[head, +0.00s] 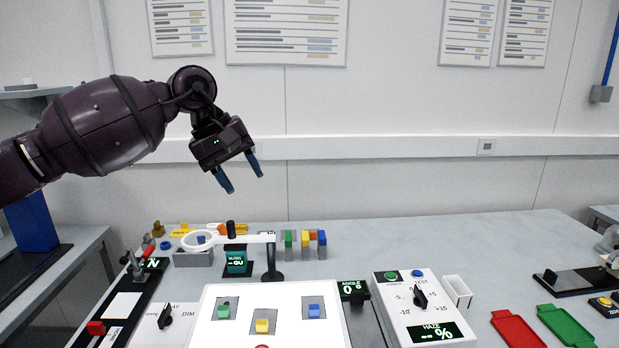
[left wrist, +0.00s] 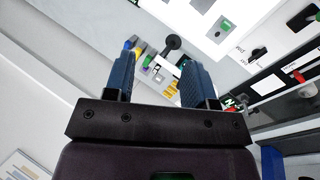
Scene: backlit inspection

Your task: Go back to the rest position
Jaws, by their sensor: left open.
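My left gripper (head: 240,178) is raised high over the back of the bench, in front of the wall, with its blue fingers pointing down and slightly right. The fingers are apart and nothing is between them. In the left wrist view, the same gripper (left wrist: 157,80) shows both blue fingers spread, with the bench and its objects well beyond the tips. It touches nothing. My right gripper is not in either view.
Below stand a white panel (head: 208,325) with coloured blocks in recesses, a ring-shaped magnifier (head: 198,241), a haze meter (head: 398,312), and red (head: 515,328) and green (head: 566,325) trays. The air around the left arm is clear. The bench's back right (head: 440,235) is bare.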

